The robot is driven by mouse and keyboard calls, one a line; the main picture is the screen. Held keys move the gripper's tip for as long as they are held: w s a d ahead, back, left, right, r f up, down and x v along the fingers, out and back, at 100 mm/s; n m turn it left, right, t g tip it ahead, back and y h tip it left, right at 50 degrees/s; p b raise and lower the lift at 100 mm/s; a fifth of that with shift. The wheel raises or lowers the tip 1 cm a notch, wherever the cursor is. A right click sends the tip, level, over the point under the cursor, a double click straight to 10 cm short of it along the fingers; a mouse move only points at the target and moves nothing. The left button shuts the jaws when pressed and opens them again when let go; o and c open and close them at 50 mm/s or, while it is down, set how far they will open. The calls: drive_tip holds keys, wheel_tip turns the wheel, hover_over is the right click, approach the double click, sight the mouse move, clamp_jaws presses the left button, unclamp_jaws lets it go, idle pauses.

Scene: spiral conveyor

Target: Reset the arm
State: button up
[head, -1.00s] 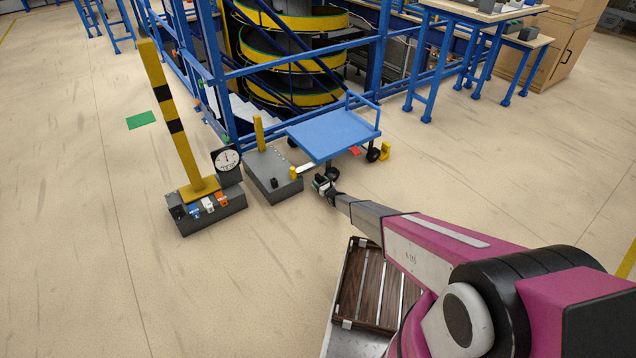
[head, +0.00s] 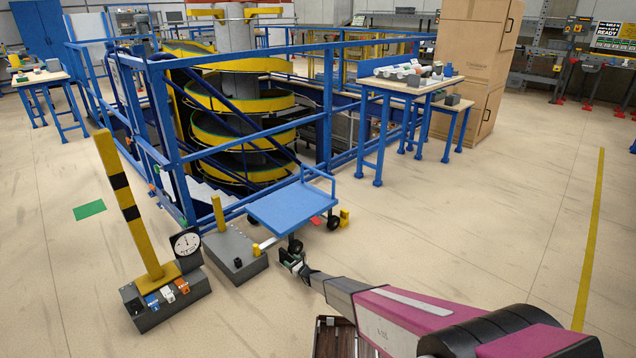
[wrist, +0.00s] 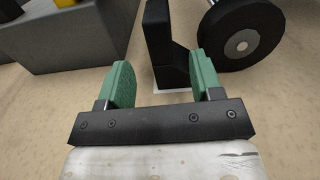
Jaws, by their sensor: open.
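My gripper (head: 291,262) is low over the floor at the front of the blue cart (head: 292,210), at the end of my outstretched magenta and grey arm. In the wrist view its two green fingers (wrist: 158,85) stand apart with nothing between them. A black upright block (wrist: 168,50) stands just beyond the fingers, and a black cart wheel (wrist: 242,45) is to its right. I cannot tell whether the fingers touch anything.
A grey box (head: 232,252) with a yellow post is left of the cart. A yellow-black post on a grey base (head: 165,305) and a round dial (head: 186,243) stand further left. Blue railings surround the spiral conveyor (head: 240,130) behind. Floor at right is clear.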

drive_tip(key=s+d+r+n+g, duration=0.3)
drive_tip(key=s+d+r+n, duration=0.15)
drive_tip(key=r, duration=0.45)
drive_tip(key=s+d+r+n+g, duration=0.3)
drive_tip(key=s+r+n, duration=0.2)
drive_tip(key=r, duration=0.4)
drive_tip(key=s+d+r+n+g, duration=0.2)
drive_tip(key=s+d+r+n, duration=0.25)
drive_tip(key=r, duration=0.45)
drive_tip(key=s+d+r+n+g+h, duration=0.1)
drive_tip(key=s+d+r+n+h, duration=0.2)
drive_tip(key=s+d+r, duration=0.4)
drive_tip(key=s+d+r+n+g+h, duration=0.1)
drive_tip(key=s+d+r+n+h, duration=0.3)
drive_tip(key=s+d, duration=0.9)
drive_tip(key=s+d+r+n+g+h, duration=0.1)
drive_tip(key=s+d+r+n+h, duration=0.3)
drive_tip(key=s+d+r, duration=0.6)
wheel_tip(320, 180, up, 2)
drive_tip(key=d+h, duration=0.2)
drive_tip(key=shift+s+r+g+h, duration=0.2)
drive_tip(key=shift+g+h, duration=0.1)
drive_tip(key=shift+h, duration=0.1)
drive_tip(key=shift+w, duration=0.1)
